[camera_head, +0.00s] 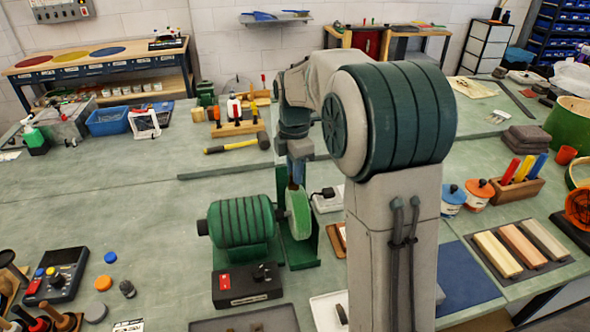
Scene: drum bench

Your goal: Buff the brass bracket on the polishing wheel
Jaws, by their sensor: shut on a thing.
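The polishing wheel (299,213) is a pale green disc on the right end of a ribbed green motor (241,221), with a green guard behind and beside it. My gripper (296,184) points down just above the wheel's top edge, shut on a small piece. I take that piece to be the brass bracket, but it is mostly hidden and its shape is unclear. I cannot tell whether it touches the wheel.
A control box (247,284) with a red switch stands in front of the motor. A yellow-handled hammer (237,143) and a bottle rack (237,127) lie behind. Polishing bars (520,248) lie at right.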

